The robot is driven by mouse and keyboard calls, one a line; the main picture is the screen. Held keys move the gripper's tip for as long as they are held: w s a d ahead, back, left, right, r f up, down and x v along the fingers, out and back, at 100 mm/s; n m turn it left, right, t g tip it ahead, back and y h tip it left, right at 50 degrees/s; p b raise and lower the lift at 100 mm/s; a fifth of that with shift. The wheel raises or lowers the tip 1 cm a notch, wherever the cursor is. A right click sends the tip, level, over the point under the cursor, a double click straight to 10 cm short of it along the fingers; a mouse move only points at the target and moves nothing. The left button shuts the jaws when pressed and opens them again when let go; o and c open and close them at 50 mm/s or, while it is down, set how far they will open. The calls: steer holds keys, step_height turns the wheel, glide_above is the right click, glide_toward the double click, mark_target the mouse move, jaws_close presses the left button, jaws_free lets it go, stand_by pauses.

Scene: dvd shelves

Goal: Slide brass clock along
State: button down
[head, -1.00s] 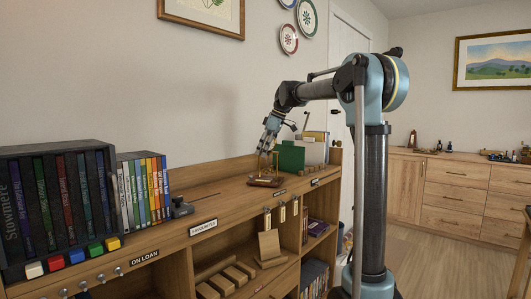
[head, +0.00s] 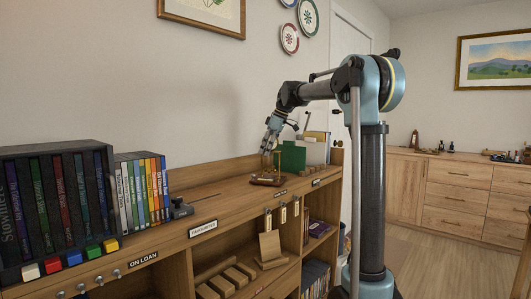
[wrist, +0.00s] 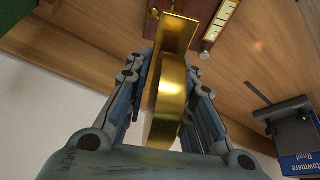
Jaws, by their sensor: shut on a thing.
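The brass clock (wrist: 172,85) fills the middle of the wrist view, shiny gold, between the two fingers of my gripper (wrist: 170,95). The fingers lie along both of its sides and are shut on it. In the head view my gripper (head: 270,147) reaches down to the clock (head: 276,163) on the shelf top (head: 222,190), in front of a green box. The clock is small there and partly hidden by the fingers. A dark red-brown base (head: 266,180) with a pale marked strip lies at the clock; whether they are joined I cannot tell.
The green box (head: 292,157) and pale upright folders (head: 316,150) stand close behind and right of the clock. A row of DVDs (head: 140,190) and a small dark device (head: 180,208) stand left. The shelf top between is clear.

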steer(key=shift+w+d, duration=0.3)
steer(key=shift+w, duration=0.2)
steer(key=shift+w+d, duration=0.25)
steer(key=shift+w, duration=0.2)
steer(key=c, duration=1.3)
jaws_free()
steer(key=shift+a, duration=0.15)
steer(key=v, duration=1.2)
steer(key=shift+f, duration=0.15)
steer(key=s+d+f+m+h, duration=0.1)
steer(key=s+d+f+m, duration=0.4)
steer(key=s+f, duration=0.9)
steer(key=s+d+f+m+h, duration=0.1)
steer(key=s+d+f+m, duration=0.4)
steer(key=s+f, duration=0.9)
steer(key=s+d+f+m+t+h, duration=0.1)
steer(key=s+d+f+m, duration=0.4)
steer(key=s+d+f, duration=0.5)
steer(key=s+f+h, duration=0.1)
steer(key=s+f, duration=0.3)
steer(key=f, duration=0.2)
steer(key=shift+s+d, duration=0.3)
